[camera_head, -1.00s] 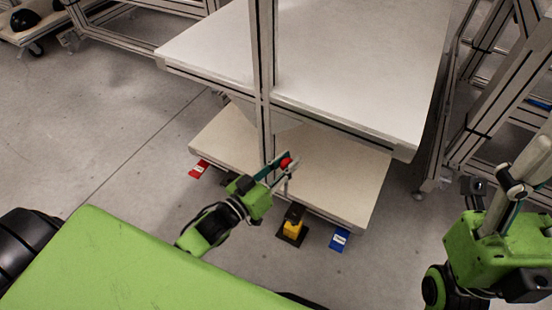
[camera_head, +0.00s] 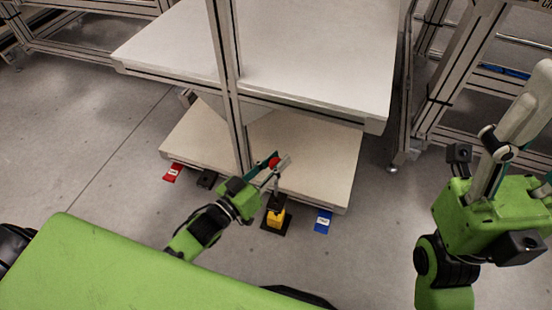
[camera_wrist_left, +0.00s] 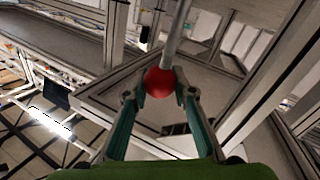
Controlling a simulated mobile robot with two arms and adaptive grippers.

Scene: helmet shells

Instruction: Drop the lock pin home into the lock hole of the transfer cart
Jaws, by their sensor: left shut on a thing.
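The lock pin has a red ball knob (camera_head: 274,162) and a thin grey shaft, clear in the left wrist view (camera_wrist_left: 176,35). My left gripper (camera_head: 276,170) is shut on the red knob, one teal finger on each side, by the front edge of the transfer cart's lower deck (camera_head: 315,165). Just below it, a yellow block (camera_head: 276,218) stands on a black plate on the floor. I cannot make out the lock hole or whether the pin's tip touches anything. My right gripper (camera_head: 520,172) is at the right, away from the cart; its fingertips are unclear.
The cart's upper deck (camera_head: 310,60) and a grey upright post (camera_head: 228,90) stand close behind the left gripper. A red tag (camera_head: 172,173), a black block (camera_head: 208,179) and a blue tag (camera_head: 323,222) lie along the cart's front. An aluminium frame (camera_head: 455,90) stands at the right.

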